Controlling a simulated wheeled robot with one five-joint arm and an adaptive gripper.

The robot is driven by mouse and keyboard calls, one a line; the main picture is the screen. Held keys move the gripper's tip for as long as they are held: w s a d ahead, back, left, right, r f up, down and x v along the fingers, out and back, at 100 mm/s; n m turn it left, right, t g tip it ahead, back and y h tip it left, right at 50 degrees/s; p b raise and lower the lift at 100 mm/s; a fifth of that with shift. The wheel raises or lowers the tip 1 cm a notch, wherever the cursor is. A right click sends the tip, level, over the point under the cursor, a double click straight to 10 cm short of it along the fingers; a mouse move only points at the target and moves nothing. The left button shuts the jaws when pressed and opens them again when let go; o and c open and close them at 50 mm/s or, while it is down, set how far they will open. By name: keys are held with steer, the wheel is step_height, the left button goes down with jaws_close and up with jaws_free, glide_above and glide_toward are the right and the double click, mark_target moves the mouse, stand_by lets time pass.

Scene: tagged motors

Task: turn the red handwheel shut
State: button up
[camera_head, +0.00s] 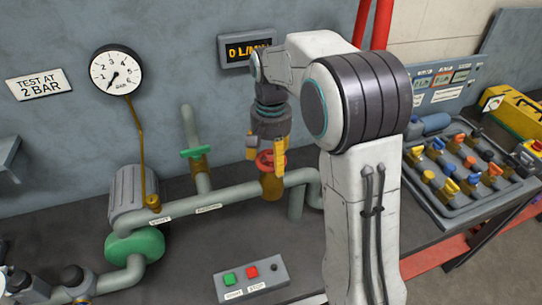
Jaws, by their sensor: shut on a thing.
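The red handwheel (267,162) sits on top of a brass valve body (271,186) on the grey-green pipe, below my arm. My gripper (265,150) points down onto it, with yellow fingers on either side of the wheel. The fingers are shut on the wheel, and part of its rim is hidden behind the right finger. The display (245,50) on the wall reads 0 L/MIN, its right end partly covered by my arm.
A pressure gauge (115,71) hangs on the wall. A control box (251,277) with green and red buttons lies in front. A tray of tagged parts (424,199) is at right.

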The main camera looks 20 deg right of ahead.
mark_target(272, 156)
steer(key=shift+w, duration=0.2)
steer(key=o, duration=0.8)
steer(key=shift+o, duration=0.8)
steer(key=shift+w+d, duration=0.15)
steer(key=shift+o, duration=1.3)
step_height(272, 156, up, 12)
